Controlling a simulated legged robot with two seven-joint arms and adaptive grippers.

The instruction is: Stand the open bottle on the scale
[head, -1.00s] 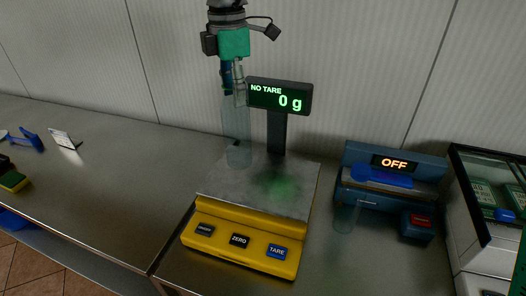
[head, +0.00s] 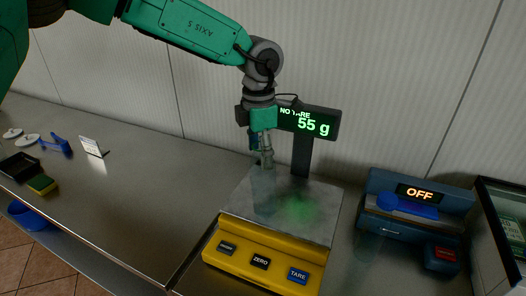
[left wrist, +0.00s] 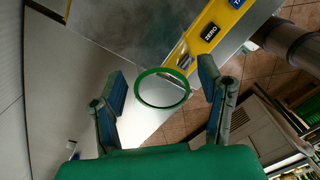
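The clear bottle (head: 264,195) stands on the metal plate of the yellow scale (head: 260,265), toward its back left; its see-through wall is faint. In the left wrist view its open mouth shows as a green ring (left wrist: 162,89). My left gripper (head: 264,160) points down over the bottle's upper part. In the left wrist view its fingers (left wrist: 162,86) are spread on either side of the ring, with a gap on each side. The scale's display (head: 307,122) reads 55 g. My right gripper is not in view.
Right of the scale stands a blue device (head: 415,212) whose display reads OFF, with a faint clear vessel (head: 370,244) in front. A glass-topped case (head: 503,225) is at the right edge. A sponge (head: 42,184) and small items lie far left. The counter between is clear.

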